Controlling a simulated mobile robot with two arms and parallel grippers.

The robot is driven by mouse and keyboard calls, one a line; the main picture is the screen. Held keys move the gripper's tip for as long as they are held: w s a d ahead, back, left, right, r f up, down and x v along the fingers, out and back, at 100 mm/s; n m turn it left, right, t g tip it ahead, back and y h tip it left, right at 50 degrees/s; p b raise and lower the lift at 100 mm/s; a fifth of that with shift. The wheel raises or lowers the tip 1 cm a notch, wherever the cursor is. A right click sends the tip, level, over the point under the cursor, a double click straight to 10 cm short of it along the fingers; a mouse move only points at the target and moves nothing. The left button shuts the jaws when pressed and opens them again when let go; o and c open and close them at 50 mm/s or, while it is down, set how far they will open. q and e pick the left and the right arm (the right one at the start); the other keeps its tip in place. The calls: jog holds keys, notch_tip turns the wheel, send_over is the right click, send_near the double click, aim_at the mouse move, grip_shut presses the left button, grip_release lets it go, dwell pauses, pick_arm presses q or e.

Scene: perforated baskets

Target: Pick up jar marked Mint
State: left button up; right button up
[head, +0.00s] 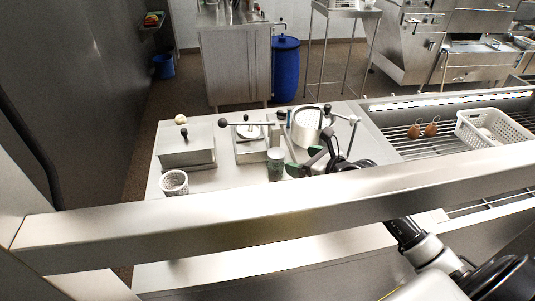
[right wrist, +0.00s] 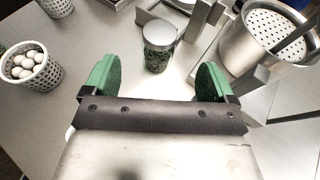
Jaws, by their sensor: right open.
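A small jar (right wrist: 158,58) with a grey lid and green contents stands upright on the metal counter (head: 220,184). No label can be read on it. It also shows in the head view (head: 275,166), just left of my right gripper (head: 304,160). In the right wrist view my right gripper (right wrist: 160,80) is open and empty. Its two green fingers are spread, and the jar stands beyond them, roughly in line with the gap, apart from both. My left gripper is not in view.
A perforated metal pot (right wrist: 270,40) stands close on the jar's right. A metal post (right wrist: 205,22) stands close by. A white perforated basket (right wrist: 40,78) of round white items is at left. A steel bar (head: 260,218) crosses in front of the counter.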

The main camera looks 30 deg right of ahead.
aim_at(278, 153)
jog(key=p+x, duration=0.1)
jog(key=x, duration=1)
jog(key=shift+s+f+p, duration=0.1)
jog(key=shift+f+p, duration=0.05)
jog(key=shift+p, duration=0.15)
jog(key=shift+s, duration=0.1)
jog(key=c, duration=0.9)
jog(key=shift+d, duration=0.1)
jog(key=shift+c, duration=1.1)
